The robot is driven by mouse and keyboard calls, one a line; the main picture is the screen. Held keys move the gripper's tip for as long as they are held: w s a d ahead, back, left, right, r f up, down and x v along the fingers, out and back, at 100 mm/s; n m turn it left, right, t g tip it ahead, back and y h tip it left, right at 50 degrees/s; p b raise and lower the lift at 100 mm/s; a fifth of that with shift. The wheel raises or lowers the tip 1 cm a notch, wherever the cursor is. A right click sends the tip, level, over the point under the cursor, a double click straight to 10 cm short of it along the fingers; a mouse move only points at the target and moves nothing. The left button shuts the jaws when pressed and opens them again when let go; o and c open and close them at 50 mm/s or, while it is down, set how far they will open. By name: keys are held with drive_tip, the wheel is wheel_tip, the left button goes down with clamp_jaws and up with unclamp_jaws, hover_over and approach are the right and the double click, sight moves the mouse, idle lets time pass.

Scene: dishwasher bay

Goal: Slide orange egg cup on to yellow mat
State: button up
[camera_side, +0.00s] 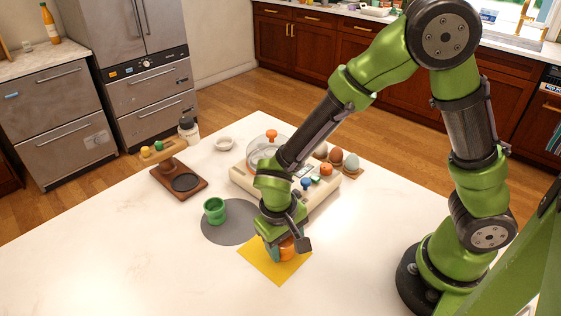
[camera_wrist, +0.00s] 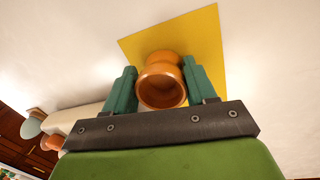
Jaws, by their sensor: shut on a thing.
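The orange egg cup (camera_wrist: 162,88) is between the two teal fingers of my gripper (camera_wrist: 163,92), which is shut on it. In the wrist view its open hollow faces the camera and looks empty. The yellow mat (camera_wrist: 207,35) lies flat on the counter behind and under the cup. In the side view the cup (camera_side: 287,249) is partly hidden by my gripper (camera_side: 284,245). It is over the yellow mat (camera_side: 283,274), whose near part is bare. I cannot tell whether the cup's base touches the mat.
A green egg cup (camera_side: 215,210) stands on a round grey mat (camera_side: 231,234) left of the yellow mat. The cream egg cooker (camera_side: 320,198) is behind my gripper, with several eggs (camera_side: 351,161) in a holder beyond it. A wooden stand (camera_side: 192,189) is farther left. The front-left counter is clear.

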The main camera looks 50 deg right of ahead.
drive_tip(key=shift+s, duration=0.85)
drive_tip(key=o, duration=1.1)
drive_tip(key=shift+o, duration=0.2)
wheel_tip(320, 180, up, 17)
drive_tip(key=a, duration=0.2)
drive_tip(key=shift+w+a+f, duration=0.15)
drive_tip(key=shift+w, duration=0.1)
